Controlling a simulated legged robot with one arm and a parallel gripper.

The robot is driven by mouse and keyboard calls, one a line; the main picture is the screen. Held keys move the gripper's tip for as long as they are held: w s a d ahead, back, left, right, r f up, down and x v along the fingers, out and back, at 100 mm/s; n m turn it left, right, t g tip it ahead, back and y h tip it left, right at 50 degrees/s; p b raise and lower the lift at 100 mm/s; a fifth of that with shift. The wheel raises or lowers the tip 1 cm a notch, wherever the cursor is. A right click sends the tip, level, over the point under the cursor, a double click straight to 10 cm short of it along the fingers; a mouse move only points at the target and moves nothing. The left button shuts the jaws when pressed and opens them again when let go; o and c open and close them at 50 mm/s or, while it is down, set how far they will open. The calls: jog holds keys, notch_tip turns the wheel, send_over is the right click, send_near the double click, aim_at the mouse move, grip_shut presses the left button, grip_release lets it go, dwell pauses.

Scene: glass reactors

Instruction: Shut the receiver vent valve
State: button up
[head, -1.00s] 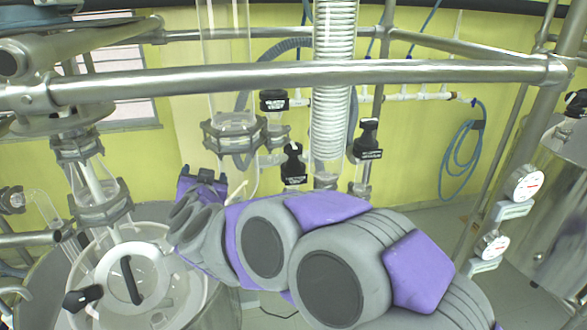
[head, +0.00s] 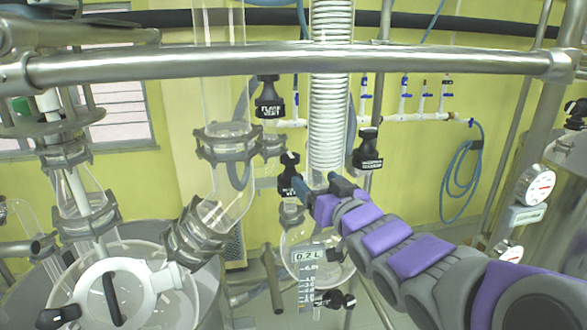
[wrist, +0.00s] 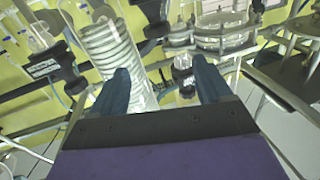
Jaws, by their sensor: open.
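Several black-handled valves with small tags stand around the coiled condenser. One valve (head: 290,176) is just left of my gripper in the head view; its tag is too blurred to read. Another valve (head: 368,150) stands right of the coil, also with a hard-to-read tag. I cannot tell for sure which is the receiver vent valve. My gripper (head: 318,187) is open and empty below the coil. The wrist view shows its two blue fingers (wrist: 163,76) spread apart, with a black tagged valve (wrist: 50,68) to their left. The receiver flask (head: 305,258) hangs below, partly hidden.
The glass coil condenser (head: 331,110) stands close above my gripper. A steel rail (head: 290,63) crosses the head view. A large glass vessel (head: 150,268) is at lower left, gauges (head: 537,185) at right, and a blue hose (head: 460,175) hangs on the wall.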

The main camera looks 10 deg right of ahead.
aim_at(294, 166)
jog(key=shift+n+y, duration=0.3)
jog(key=shift+n, duration=0.3)
jog(key=x, duration=0.4)
jog(key=f+b+x, duration=0.1)
jog(key=x, duration=0.3)
jog(key=f+x, duration=0.1)
jog(key=x, duration=0.3)
jog(key=shift+w+d+b, duration=0.35)
jog(key=shift+w, duration=0.1)
jog(key=shift+x, duration=0.8)
jog(key=shift+r, duration=0.1)
jog(key=shift+c, duration=0.3)
jog(key=c, duration=1)
jog(key=shift+b, duration=0.95)
